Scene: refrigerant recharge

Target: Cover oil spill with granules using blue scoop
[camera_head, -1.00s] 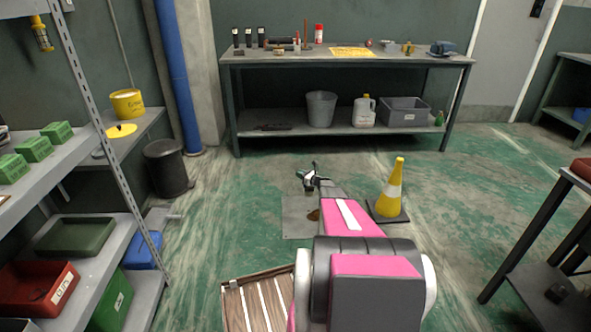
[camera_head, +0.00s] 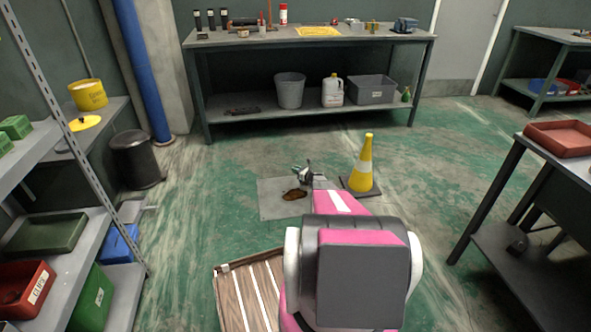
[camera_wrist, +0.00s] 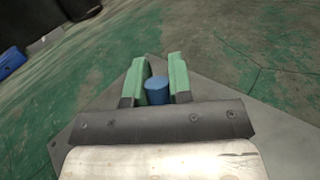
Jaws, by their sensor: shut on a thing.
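The oil spill (camera_head: 294,194) is a small brown patch on a grey floor plate (camera_head: 270,206) in the head view. My gripper (camera_head: 303,174) is just beyond and slightly right of it in that view. In the wrist view its green fingers (camera_wrist: 157,82) are shut on a blue rounded piece, seemingly the handle of the blue scoop (camera_wrist: 155,91). The scoop's bowl is hidden, and I cannot see whether it holds granules. A yellow labelled bucket (camera_head: 88,95) stands on the left shelf, its inside not visible. The grey plate also shows in the wrist view (camera_wrist: 262,140).
A yellow cone (camera_head: 364,160) stands right of the plate. A slatted wooden pallet (camera_head: 233,300) lies near my base. Shelves (camera_head: 118,285) are at left, a table (camera_head: 512,180) at right, a workbench (camera_head: 240,41) at the back. A black bin (camera_head: 136,160) is at left. Green floor between is free.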

